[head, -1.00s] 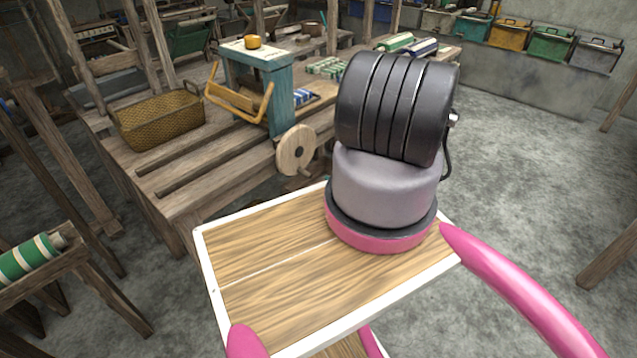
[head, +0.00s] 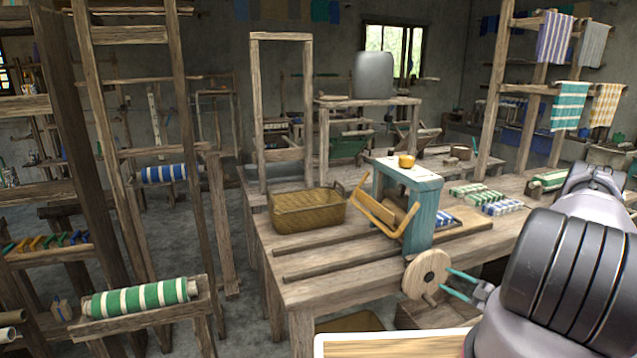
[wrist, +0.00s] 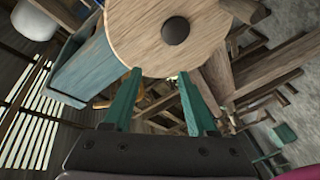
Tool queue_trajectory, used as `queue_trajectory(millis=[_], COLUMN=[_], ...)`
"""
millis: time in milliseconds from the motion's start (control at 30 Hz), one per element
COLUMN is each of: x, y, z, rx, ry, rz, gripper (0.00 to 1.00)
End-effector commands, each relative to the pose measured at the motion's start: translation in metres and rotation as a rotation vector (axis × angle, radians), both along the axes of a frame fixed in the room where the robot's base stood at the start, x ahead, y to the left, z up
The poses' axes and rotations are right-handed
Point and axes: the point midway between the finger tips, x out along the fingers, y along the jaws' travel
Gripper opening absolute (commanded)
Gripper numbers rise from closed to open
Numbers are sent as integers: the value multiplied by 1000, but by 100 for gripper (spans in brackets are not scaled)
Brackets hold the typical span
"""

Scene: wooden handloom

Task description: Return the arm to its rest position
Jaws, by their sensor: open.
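My gripper (head: 447,279) has teal fingers and is at the lower right of the head view, beside the round wooden disc (head: 426,274) on the teal loom stand (head: 421,225). In the wrist view my gripper (wrist: 159,73) is open, its two fingers apart with nothing between them. The disc (wrist: 140,32), with a dark hub, fills the top of that view just ahead of the fingertips. I cannot tell whether the fingertips touch it. My arm's dark ribbed joint stands at the right edge of the head view.
The wooden table (head: 345,284) carries a woven basket (head: 308,209), a yellow object (head: 406,161) on the stand and several striped cloth rolls (head: 480,193). A green striped roll (head: 140,297) lies on a rack at left. A wooden post (head: 497,95) rises at right. Floor shows at left.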

Motion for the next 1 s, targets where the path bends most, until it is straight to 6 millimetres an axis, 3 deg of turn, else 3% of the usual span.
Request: queue_trajectory(millis=[33,200,467,700,1000], x=[10,26,24,-3,-58], y=[4,29,75,116,158], z=[28,107,220,309,402], rx=[-84,-358,-748,-1070,-1421], ry=[-58,-267,-636,-1021,-1553], rz=[68,294,634,938,1309], gripper=[58,58,58,58,58])
